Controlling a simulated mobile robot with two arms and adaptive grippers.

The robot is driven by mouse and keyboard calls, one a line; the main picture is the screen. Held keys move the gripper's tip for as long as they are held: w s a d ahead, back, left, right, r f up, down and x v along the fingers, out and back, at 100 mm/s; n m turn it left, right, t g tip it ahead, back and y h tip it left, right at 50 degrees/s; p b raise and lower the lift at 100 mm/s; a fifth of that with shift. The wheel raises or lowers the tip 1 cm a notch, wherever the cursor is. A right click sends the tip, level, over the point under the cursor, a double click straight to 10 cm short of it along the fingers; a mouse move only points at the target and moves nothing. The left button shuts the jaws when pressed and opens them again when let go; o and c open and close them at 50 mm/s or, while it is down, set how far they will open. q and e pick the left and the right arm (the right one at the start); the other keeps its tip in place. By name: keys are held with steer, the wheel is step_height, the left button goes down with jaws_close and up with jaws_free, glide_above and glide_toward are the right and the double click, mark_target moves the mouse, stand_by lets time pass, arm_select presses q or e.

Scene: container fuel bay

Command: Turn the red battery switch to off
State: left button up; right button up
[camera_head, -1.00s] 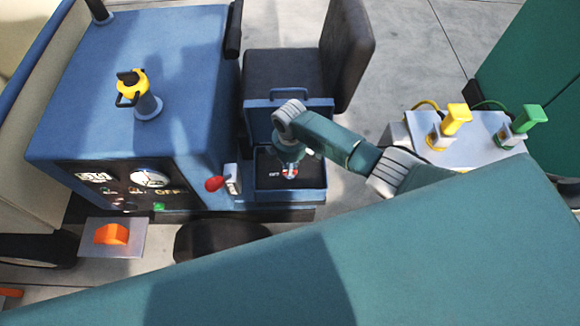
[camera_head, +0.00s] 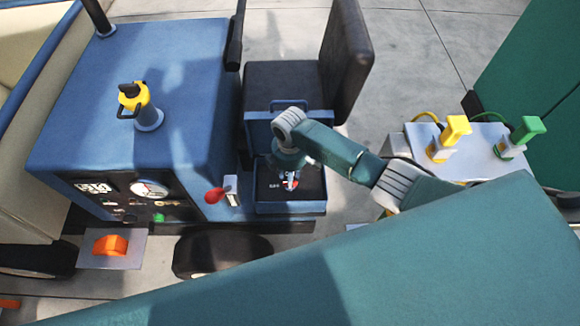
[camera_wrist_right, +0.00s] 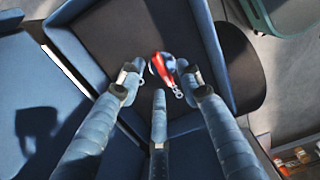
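The red battery switch (camera_head: 291,183) sits in a dark-floored recess of the open blue box (camera_head: 307,207) beside the seat, with a small white label left of it. In the right wrist view its red handle (camera_wrist_right: 166,68) lies aslant, with a small metal piece at its lower end. My right gripper (camera_head: 289,165) is directly above the switch and hides part of it. In the right wrist view my right gripper (camera_wrist_right: 160,82) has its three fingers spread, with the handle between and just beyond the tips. Contact cannot be told. My left gripper is not in view.
The box's raised blue lid (camera_head: 262,128) stands behind the gripper, by the dark seat (camera_head: 280,85). A red-knobbed lever (camera_head: 215,195) is close on the left. A gauge panel (camera_head: 150,188) faces front. A grey cabinet with yellow (camera_head: 455,130) and green (camera_head: 528,128) handles stands right.

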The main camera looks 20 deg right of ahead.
step_height(320, 180, up, 10)
steer(key=shift+r, duration=0.2)
stand_by(0.5)
